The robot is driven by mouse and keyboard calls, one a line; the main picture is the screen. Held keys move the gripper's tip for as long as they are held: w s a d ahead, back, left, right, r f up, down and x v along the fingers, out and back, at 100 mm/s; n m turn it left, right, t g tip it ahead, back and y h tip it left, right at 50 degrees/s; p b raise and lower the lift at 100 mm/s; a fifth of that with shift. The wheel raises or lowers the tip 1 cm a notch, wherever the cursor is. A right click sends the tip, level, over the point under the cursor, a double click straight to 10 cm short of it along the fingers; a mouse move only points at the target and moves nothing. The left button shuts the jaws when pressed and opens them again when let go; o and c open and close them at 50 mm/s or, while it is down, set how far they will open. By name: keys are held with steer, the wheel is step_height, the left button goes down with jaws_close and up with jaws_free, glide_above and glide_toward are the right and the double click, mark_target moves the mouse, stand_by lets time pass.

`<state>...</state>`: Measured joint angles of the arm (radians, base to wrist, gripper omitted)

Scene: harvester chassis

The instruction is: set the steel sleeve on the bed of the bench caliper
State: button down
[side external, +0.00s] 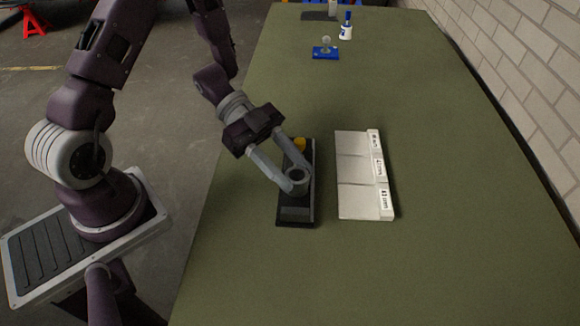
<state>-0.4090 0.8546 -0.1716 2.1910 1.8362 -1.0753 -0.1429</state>
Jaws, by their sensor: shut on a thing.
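The bench caliper (296,215) is a long black block lying on the green table, with a yellow part (300,144) near its far end. My gripper (296,181) reaches over the middle of the caliper from the upper left. Its grey fingers are shut on the steel sleeve (297,174), a short grey ring with its opening facing up. The sleeve is over the caliper bed. I cannot tell whether it touches the bed. The fingers hide part of the sleeve and of the bed beneath it.
A pale tray (357,172) with three labelled sections lies just right of the caliper. A blue stand (325,53) and a white-and-blue bottle (346,30) stand at the far end. The table (450,240) is clear at the right and front. A brick wall borders the right side.

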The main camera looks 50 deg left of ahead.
steer(key=shift+f, duration=0.15)
stand_by(0.5)
steer(key=shift+f, duration=0.7)
steer(key=shift+f, duration=0.15)
stand_by(0.7)
steer(key=shift+f, duration=0.65)
steer(key=c, duration=0.8)
jaws_free()
steer(key=v, duration=0.7)
steer(key=shift+a, duration=0.1)
steer(key=shift+w+a, duration=0.1)
